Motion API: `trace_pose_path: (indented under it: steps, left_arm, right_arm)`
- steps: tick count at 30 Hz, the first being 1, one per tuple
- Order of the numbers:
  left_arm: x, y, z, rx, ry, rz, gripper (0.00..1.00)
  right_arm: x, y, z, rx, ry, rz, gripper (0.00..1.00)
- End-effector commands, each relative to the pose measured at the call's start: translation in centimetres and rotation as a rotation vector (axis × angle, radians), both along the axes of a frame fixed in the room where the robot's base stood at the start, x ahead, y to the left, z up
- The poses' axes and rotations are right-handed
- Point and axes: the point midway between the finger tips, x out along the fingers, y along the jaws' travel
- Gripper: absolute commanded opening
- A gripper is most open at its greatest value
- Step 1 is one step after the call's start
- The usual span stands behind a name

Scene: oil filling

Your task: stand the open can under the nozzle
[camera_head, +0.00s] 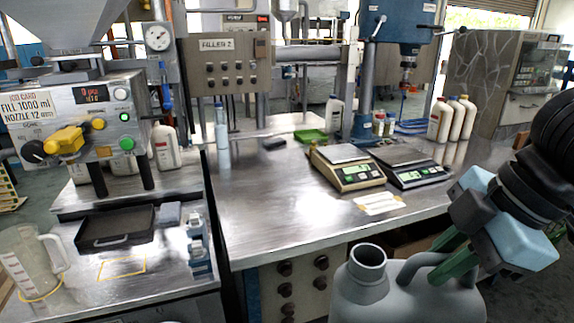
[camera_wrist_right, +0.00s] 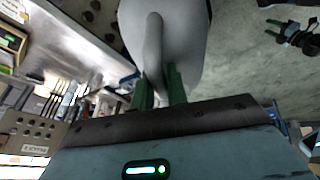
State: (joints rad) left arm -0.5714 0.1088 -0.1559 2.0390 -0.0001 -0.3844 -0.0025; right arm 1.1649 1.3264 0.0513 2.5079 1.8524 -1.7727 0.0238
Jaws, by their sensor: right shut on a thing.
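A grey open can (camera_head: 408,294) with a wide round neck (camera_head: 368,262) is at the lower right in the head view, in front of the bench. Its lower part is cut off by the frame. My right gripper (camera_head: 455,256) is shut on the can's handle (camera_wrist_right: 154,50), with its green fingers on either side. The filling machine (camera_head: 90,118) with its hopper and yellow valve stands at the left. I cannot make out its nozzle tip clearly.
A black tray (camera_head: 116,238) lies below the machine, with a yellow outlined rectangle (camera_head: 122,269) in front. A clear measuring jug (camera_head: 32,262) stands at the left. Two scales (camera_head: 345,168) and several white bottles (camera_head: 452,118) stand on the steel bench. The bench's front middle is clear.

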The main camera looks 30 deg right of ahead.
Motion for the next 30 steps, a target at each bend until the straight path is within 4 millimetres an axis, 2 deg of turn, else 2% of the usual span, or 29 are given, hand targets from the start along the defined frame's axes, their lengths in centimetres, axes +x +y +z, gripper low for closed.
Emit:
trace_pose_path:
  steps: [5,11,18,24,30]
  left_arm:
    - [-0.6,0.0,-0.1,0.000,0.011,0.000,0.52]
    - [0.5,0.0,0.2,0.000,-0.010,0.001,0.52]
    - [0.6,0.0,0.1,-0.001,-0.012,0.001,0.52]
    - [0.4,0.0,0.1,0.000,-0.008,0.000,0.52]
    - [-0.3,0.0,0.0,0.000,0.005,0.000,0.52]
  right_arm:
    - [3.6,0.6,-3.2,0.004,0.000,-0.224,0.00]
    - [7.0,2.1,-7.0,0.004,-0.003,-0.473,0.00]
    - [10.5,5.2,-11.7,0.003,-0.003,-0.766,0.00]
    - [12.5,8.0,-15.0,0.003,-0.005,-0.973,0.00]
    - [13.4,9.5,-16.7,0.004,-0.005,-1.086,0.00]
